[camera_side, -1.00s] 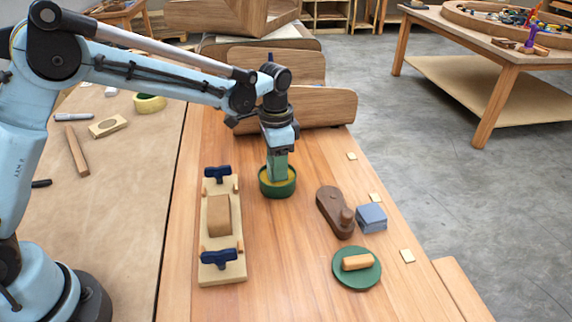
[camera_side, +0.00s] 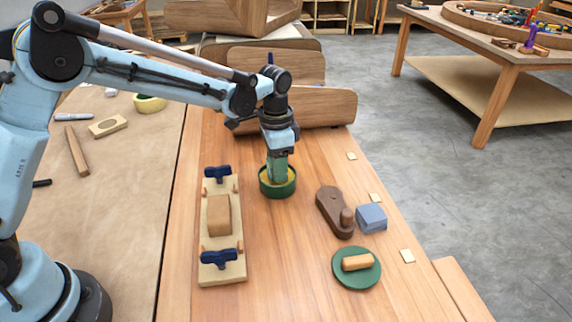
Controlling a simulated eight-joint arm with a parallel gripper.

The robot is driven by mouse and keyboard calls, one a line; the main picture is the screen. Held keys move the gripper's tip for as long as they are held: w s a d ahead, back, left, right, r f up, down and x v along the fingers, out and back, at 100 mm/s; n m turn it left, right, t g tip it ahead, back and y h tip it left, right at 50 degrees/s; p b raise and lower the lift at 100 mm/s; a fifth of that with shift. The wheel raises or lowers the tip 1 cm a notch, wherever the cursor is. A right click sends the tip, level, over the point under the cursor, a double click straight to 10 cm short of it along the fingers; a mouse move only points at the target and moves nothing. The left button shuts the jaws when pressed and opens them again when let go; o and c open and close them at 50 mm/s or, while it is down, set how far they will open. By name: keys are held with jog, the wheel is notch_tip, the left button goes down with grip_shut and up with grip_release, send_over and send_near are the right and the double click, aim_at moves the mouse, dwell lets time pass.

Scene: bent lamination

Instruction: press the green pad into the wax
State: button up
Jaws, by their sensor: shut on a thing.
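The wax is a yellow fill in a round dark green tin (camera_side: 278,190) on the wooden bench. The green pad (camera_side: 278,168) is upright in my gripper (camera_side: 279,156), which is shut on it. My gripper points straight down over the tin. The pad's lower end is inside the tin's rim, at the yellow wax (camera_side: 290,180). How deep it sits in the wax I cannot tell, as the rim and the pad hide the contact.
A clamped board with a wooden block (camera_side: 219,215) and blue clamps stands left of the tin. To the right are a brown wooden plane (camera_side: 334,212), a blue-grey block (camera_side: 371,218) and a green disc (camera_side: 340,283) with a wooden handle. Curved wooden panels (camera_side: 325,105) stand behind.

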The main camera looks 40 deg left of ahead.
dwell(0.4)
jog(key=shift+r, duration=3.45)
jog(key=s+a+r+n, duration=0.4)
jog(key=s, duration=0.3)
jog(key=s+a+r+n, duration=0.3)
jog(key=s+a, duration=0.1)
jog(key=s, duration=0.3)
jog(key=shift+a+r+n, duration=0.4)
